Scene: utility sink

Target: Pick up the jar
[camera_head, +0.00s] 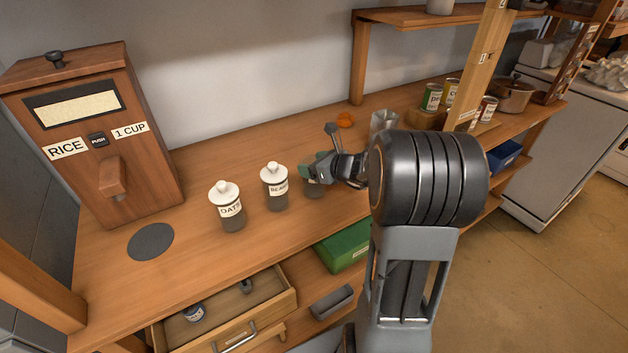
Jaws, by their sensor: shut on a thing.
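Three jars stand in a row on the wooden counter. The jar labelled OATS (227,209) and the jar labelled BEANS (275,190) have white knobbed lids and dark bodies. A third jar (313,189) is to their right, and only its dark lower body shows clearly. My gripper (314,170) is shut at the top of this third jar, covering its lid and any label. A green patch shows at the fingers, and I cannot tell what it belongs to. I cannot tell whether this jar touches the counter.
A wooden RICE dispenser (97,130) stands at left, with a dark round disc (151,241) in front. An orange item (345,121) and a clear container (384,121) lie beyond my gripper. Cans (432,97) and a pot (514,95) are at right. A drawer (270,315) is open below.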

